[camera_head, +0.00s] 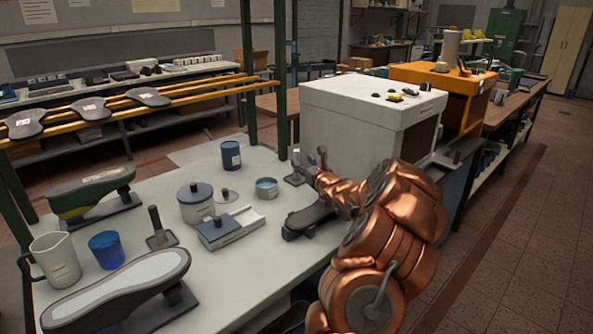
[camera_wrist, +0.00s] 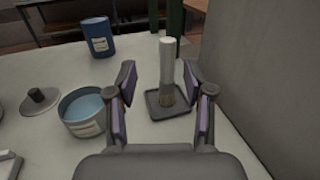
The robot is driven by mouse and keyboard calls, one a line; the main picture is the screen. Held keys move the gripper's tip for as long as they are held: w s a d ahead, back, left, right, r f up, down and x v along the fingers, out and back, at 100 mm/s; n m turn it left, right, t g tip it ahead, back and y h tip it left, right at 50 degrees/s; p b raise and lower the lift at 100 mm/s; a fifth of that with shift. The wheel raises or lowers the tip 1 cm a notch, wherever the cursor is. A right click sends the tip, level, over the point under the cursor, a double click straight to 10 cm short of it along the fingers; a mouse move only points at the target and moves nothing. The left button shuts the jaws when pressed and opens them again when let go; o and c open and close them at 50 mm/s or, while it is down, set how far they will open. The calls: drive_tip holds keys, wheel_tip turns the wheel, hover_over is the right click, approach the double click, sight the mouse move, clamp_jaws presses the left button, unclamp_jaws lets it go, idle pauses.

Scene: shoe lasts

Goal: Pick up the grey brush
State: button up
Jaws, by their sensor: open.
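The grey brush (camera_wrist: 167,62) stands upright, handle up, with tan bristles at its foot, on a small dark square tray (camera_wrist: 158,111) in the wrist view. In the head view the brush (camera_head: 296,160) is small, at the table's far edge beside the white box. My gripper (camera_wrist: 160,82) is open, with one purple-padded finger on each side of the brush in the wrist picture. The brush appears a little beyond the fingers, and I see no contact. In the head view my gripper (camera_head: 317,165) is just right of the brush, partly hard to make out.
A blue can (camera_head: 231,155) and an open blue-filled tin (camera_head: 266,188) stand left of the brush. The white box (camera_head: 365,115) rises close on the right. A second, dark-handled brush (camera_head: 156,222) stands farther left. A dark shoe-shaped piece (camera_head: 308,218) lies beside my arm.

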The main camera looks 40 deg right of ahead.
sight(298, 154)
drive_tip(key=shift+m+h, duration=0.3)
drive_tip(key=shift+d+p+x, duration=0.2)
drive_tip(key=shift+p+x, duration=0.3)
drive_tip(key=shift+x, duration=0.8)
drive_tip(key=shift+d+p+x, duration=0.2)
drive_tip(key=shift+p+x, duration=0.3)
drive_tip(key=shift+x, duration=1.85)
drive_tip(key=shift+d, duration=0.1)
drive_tip(key=shift+f, duration=0.1)
clamp_jaws()
